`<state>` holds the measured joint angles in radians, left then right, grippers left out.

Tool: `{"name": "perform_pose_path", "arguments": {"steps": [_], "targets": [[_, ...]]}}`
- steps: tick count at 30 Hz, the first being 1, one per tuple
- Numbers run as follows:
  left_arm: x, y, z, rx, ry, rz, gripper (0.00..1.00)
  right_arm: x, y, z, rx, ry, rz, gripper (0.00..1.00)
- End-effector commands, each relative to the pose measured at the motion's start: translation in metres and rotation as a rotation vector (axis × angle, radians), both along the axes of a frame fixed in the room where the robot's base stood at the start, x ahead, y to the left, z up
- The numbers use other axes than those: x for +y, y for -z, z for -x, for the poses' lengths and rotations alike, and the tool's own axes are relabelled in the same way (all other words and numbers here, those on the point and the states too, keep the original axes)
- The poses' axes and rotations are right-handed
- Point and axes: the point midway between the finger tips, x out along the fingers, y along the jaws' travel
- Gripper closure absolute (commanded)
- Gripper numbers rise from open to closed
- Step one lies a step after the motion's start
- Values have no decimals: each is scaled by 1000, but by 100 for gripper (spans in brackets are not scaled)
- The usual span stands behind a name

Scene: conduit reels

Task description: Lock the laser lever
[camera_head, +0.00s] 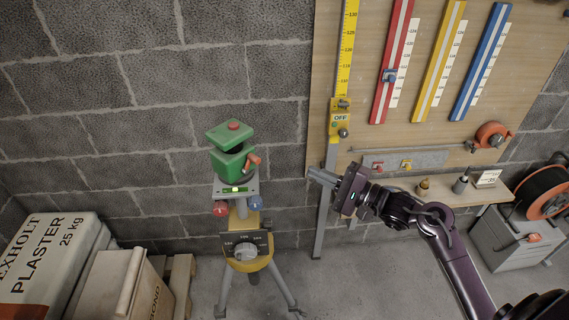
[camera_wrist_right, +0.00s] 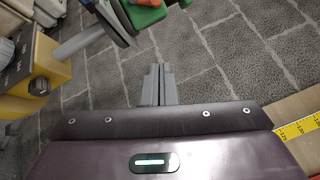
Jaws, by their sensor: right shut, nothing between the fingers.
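The green laser (camera_head: 228,160) sits on a grey levelling plate on top of a tripod, left of centre in the head view. Its orange-red lever (camera_head: 253,162) sticks out on its right side. My right gripper (camera_head: 318,175) is to the right of the lever, apart from it, with its fingers pointing left. It is shut and empty. In the right wrist view, the shut grey fingers (camera_wrist_right: 157,72) are against the wall backdrop. Part of the green laser (camera_wrist_right: 146,15) shows at that view's top edge, where its lever is mostly cut off. My left gripper is not in view.
The yellow tripod head (camera_head: 246,262) has a dial. A wooden board (camera_head: 420,60) with coloured rails stands right, with a yellow OFF unit (camera_head: 341,120) on its post behind my gripper. Plaster bags (camera_head: 50,265) are at left. Free space lies between laser and gripper.

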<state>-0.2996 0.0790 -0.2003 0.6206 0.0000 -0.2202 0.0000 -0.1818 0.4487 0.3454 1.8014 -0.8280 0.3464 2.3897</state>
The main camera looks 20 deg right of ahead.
Motion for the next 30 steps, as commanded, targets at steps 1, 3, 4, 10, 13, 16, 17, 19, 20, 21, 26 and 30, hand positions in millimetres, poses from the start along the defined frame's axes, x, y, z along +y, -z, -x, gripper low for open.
{"name": "perform_pose_path", "arguments": {"steps": [1,3,4,10,13,16,17,19,20,21,26,30], "targets": [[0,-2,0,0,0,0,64,3,-2,-3,-1,0,-1,100],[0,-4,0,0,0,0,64,8,-3,-10,-1,-2,-1,100],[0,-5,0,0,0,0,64,11,-4,-14,-3,-1,-1,100],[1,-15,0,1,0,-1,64,38,-9,-47,-1,-1,-2,100],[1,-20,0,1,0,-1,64,51,-11,-64,-3,-1,-2,100],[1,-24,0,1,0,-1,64,64,-12,-79,-2,0,0,100],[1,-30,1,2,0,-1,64,69,-15,-73,1,-1,0,100],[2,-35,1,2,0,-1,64,78,-19,-67,2,-2,0,100],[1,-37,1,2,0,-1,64,81,-20,-65,0,-1,0,100],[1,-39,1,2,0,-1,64,85,-21,-64,1,0,1,100],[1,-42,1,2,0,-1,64,94,-23,-59,1,1,1,100],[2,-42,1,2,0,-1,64,95,-23,-59,0,1,1,100]]}}
